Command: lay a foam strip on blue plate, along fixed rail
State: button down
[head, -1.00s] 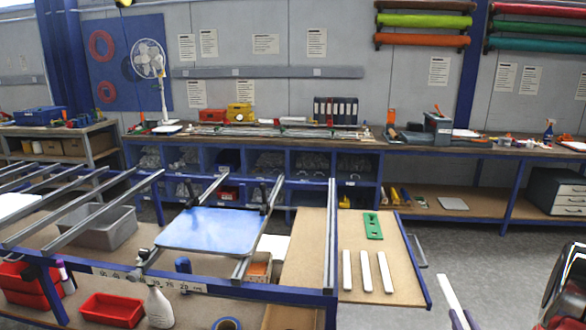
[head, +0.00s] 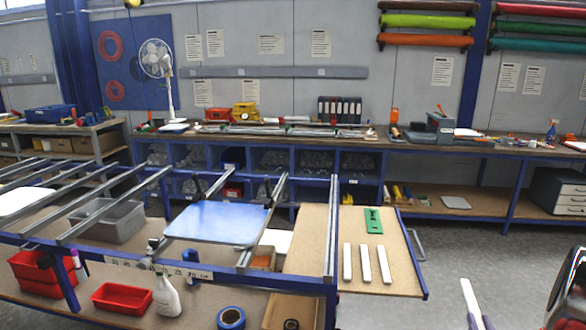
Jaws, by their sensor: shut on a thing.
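The blue plate (head: 218,224) lies flat and bare across metal rails on the blue-framed table, left of centre. A metal rail (head: 262,222) runs along the plate's right side; I cannot tell whether it is the fixed one. Three white foam strips (head: 365,263) lie side by side on the wooden board to the right. My gripper (head: 479,317) is at the bottom right edge, shut on another white foam strip (head: 469,294) that points up and away. The gripper is well right of the plate, over the floor as seen here. Its lower part is cut off by the frame.
A green perforated piece (head: 373,221) lies on the wooden board (head: 405,270) behind the strips. A long upright-looking rail (head: 331,230) runs between plate and board. A spray bottle (head: 167,296) and red bin (head: 122,297) sit on the lower shelf. Floor is clear right of the board.

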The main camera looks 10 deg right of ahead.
jog(key=shift+w+r+h, duration=0.15)
jog(key=shift+w+h, duration=0.15)
jog(key=shift+w, duration=0.4)
jog(key=w+a+r+y, duration=0.2)
jog(key=w+a+r, duration=0.1)
jog(key=w+a, duration=1.15)
jog(key=w+a+r+n+y, duration=0.2)
jog(key=w+a+y, duration=0.1)
jog(key=a, duration=1)
jog(key=w+a+r+n+t+y, duration=0.1)
jog(key=w+a+r+n+y, duration=0.1)
jog(key=a, duration=1.1)
jog(key=shift+w+a+n+t+y, duration=0.3)
jog(key=shift+w+a+n+y, duration=0.1)
jog(key=shift+w+n+y, duration=0.15)
jog(key=shift+s, duration=0.1)
jog(key=s, duration=0.1)
jog(key=s+f, duration=0.1)
jog(key=s, duration=0.3)
jog(key=shift+f, duration=0.3)
